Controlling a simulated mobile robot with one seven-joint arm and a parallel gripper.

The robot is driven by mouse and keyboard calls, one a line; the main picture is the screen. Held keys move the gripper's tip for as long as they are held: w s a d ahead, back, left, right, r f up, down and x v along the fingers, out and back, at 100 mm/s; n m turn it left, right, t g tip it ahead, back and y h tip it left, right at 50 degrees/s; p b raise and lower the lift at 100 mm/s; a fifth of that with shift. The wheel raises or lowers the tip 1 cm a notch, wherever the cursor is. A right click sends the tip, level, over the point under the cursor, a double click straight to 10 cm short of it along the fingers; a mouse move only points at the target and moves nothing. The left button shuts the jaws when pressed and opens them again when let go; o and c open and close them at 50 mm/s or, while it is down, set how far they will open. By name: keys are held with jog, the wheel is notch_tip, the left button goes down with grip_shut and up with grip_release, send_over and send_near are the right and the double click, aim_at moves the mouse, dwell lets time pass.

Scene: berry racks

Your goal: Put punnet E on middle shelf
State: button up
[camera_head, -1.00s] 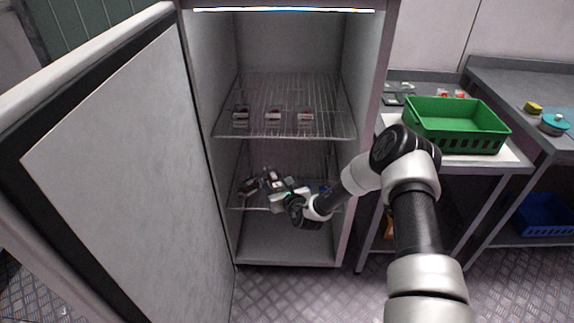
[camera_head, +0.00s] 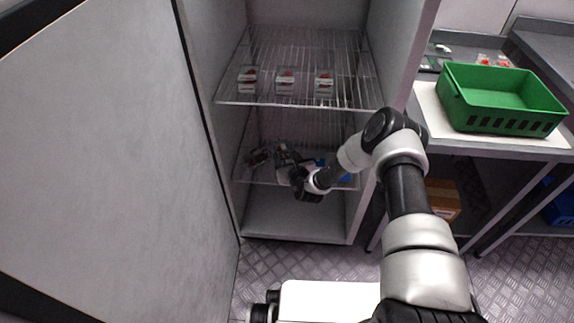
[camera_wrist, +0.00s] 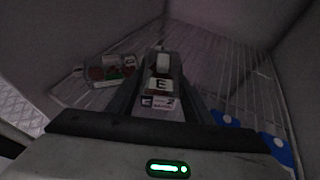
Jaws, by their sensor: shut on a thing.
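My gripper (camera_head: 287,162) reaches into the open cabinet, low over the lower wire shelf (camera_head: 242,181). In the wrist view my gripper (camera_wrist: 160,68) is shut on punnet E (camera_wrist: 158,86), a small pack with a black "E" on a white label. The fingers flank it over the shelf wires (camera_wrist: 238,85). I cannot tell whether it touches them. In the head view the gripper and arm mostly hide it. Another punnet with red contents (camera_wrist: 110,70) lies left of the fingers; it also shows in the head view (camera_head: 259,156).
Blue objects (camera_wrist: 278,150) lie to the right on the lower shelf. The upper wire shelf (camera_head: 300,101) holds several punnets in a row (camera_head: 285,80). The open door (camera_head: 100,160) stands at left. A green crate (camera_head: 500,98) sits on the right-hand table.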

jog(key=shift+f+b, duration=0.95)
jog(key=shift+f, duration=0.85)
jog(key=shift+f, duration=0.2)
jog(key=o, duration=1.2)
jog(key=shift+r, duration=0.1)
jog(key=shift+r, duration=0.25)
jog(key=p+v, duration=0.3)
jog(key=v, duration=0.9)
jog(key=shift+f+p, duration=0.2)
jog(key=shift+p, duration=0.2)
